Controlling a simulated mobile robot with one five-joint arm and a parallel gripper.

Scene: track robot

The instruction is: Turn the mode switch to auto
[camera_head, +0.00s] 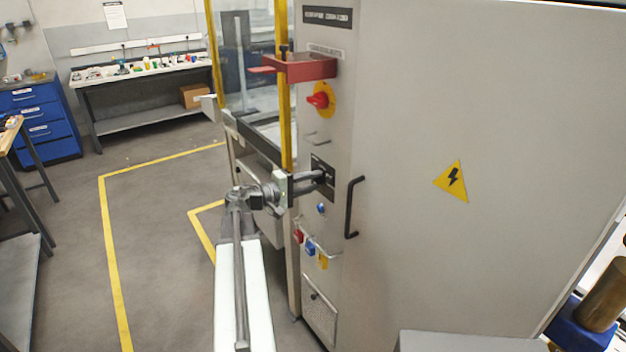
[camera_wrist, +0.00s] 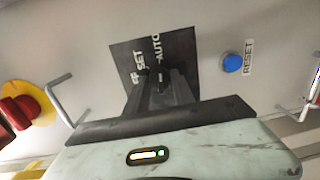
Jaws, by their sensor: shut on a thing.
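The mode switch sits on a black plate (camera_wrist: 125,58) lettered SET and AUTO in the wrist view, with a third label partly hidden at the left. The switch knob (camera_wrist: 160,78) shows as a small dark piece with a pale mark between the fingers. Which label it points to is hard to tell. My gripper (camera_wrist: 160,88) is shut on the knob, its dark fingers on either side. In the head view my gripper (camera_head: 318,178) reaches the dark plate (camera_head: 325,170) on the cabinet's narrow front; the knob is hidden there.
A blue RESET button (camera_wrist: 232,63) is right of the plate in the wrist view. A red rotary switch (camera_head: 319,100) is above it in the head view. A black door handle (camera_head: 352,207) stands out at the right; hanging padlocks (camera_head: 310,248) are below.

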